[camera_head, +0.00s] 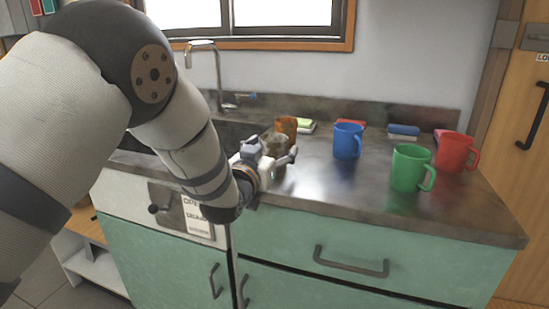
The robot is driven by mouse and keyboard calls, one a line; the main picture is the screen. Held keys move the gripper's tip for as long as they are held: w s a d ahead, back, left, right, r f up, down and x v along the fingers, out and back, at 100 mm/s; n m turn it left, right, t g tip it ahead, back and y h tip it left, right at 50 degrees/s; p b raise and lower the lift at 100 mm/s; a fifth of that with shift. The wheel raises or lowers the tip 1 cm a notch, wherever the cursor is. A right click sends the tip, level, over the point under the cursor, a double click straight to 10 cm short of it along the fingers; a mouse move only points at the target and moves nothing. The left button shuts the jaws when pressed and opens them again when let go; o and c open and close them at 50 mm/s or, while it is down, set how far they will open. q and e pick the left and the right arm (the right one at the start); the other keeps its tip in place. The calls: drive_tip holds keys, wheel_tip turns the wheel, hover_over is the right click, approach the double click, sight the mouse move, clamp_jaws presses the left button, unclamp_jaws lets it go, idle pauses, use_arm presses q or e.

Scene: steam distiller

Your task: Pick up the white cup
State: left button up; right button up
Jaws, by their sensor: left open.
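My left gripper (275,157) reaches in from the left over the front of the counter, its fingers spread open. A greyish-brown, dirty-looking cup (274,142) shows just behind and between the fingers; its lower part is hidden by the gripper. I cannot tell whether the fingers touch it. No clearly white cup shows, and I cannot tell whether this greyish one is it. An orange-brown cup (288,125) stands close behind it. My right gripper is not in view.
A blue mug (347,141), a green mug (408,168) and a red mug (455,151) stand to the right on the counter (345,185). Sponges (403,130) lie along the back wall. The sink and faucet (216,75) are behind my arm. Counter between gripper and green mug is clear.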

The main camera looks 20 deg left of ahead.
use_arm(q)
drive_tip(key=c, duration=1.2)
drive_tip(key=shift+r, duration=0.1)
